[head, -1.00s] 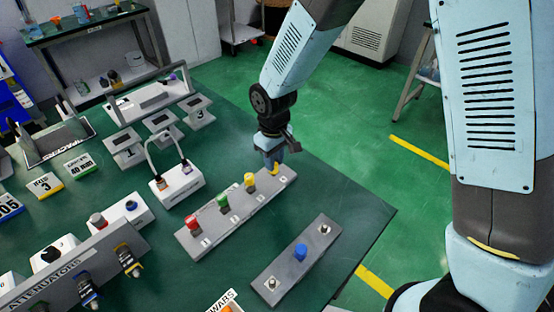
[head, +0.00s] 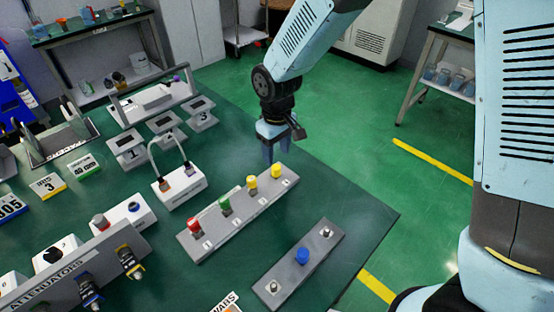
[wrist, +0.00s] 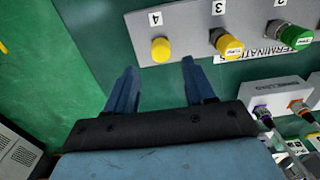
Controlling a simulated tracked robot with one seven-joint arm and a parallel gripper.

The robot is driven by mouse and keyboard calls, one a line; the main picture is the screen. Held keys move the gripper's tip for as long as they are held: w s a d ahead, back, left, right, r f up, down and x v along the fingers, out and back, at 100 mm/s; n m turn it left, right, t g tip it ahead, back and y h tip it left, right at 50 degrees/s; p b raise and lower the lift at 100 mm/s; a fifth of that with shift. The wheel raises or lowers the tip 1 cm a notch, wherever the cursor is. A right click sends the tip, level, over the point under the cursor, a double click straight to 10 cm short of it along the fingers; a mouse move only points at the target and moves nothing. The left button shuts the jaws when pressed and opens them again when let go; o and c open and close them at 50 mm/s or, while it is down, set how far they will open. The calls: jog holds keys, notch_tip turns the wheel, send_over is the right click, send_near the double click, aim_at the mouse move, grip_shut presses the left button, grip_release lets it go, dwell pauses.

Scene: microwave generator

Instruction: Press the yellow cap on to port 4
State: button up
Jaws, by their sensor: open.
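A yellow cap (head: 277,170) stands upright at port 4, the far right end of the long grey port bar (head: 213,233). In the wrist view the same yellow cap (wrist: 160,50) is beside the "4" label. I cannot tell how deeply it is seated. My gripper (head: 276,157) is just behind and above the cap, its fingers pointing down. In the wrist view my gripper (wrist: 160,68) is open and empty, with the cap beyond the fingertips and between their lines, apart from both. A second yellow cap (wrist: 228,45) is at port 3.
A green cap (head: 224,205) and a red cap (head: 193,226) sit on the same bar. A shorter grey bar (head: 285,281) with a blue cap (head: 302,255) lies in front. A white box with a looped cable (head: 180,187) stands to the left. The table's right side is bare.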

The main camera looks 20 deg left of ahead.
notch_tip(320, 180, up, 9)
dwell(0.3)
jog(key=shift+f, duration=0.1)
jog(key=w+d+r+m+t, duration=0.15)
jog(key=d+r, duration=0.25)
jog(key=d, duration=0.4)
jog(key=w+d+r+m, duration=0.1)
jog(key=d+r+m, duration=0.2)
jog(key=d+r, duration=0.3)
jog(key=w+d+r+m+t, duration=0.1)
jog(key=d+r+m, duration=0.15)
jog(key=d, duration=0.65)
jog(key=s+d+r+m+t, duration=0.1)
jog(key=s+d+r+m, duration=0.1)
jog(key=s+d, duration=0.4)
jog(key=s+d+r+m+t, duration=0.2)
jog(key=s+d, duration=0.3)
jog(key=d, duration=0.6)
jog(key=shift+s+d+r+m, duration=0.4)
jog(key=shift+r+m, duration=0.4)
jog(key=shift+r, duration=0.1)
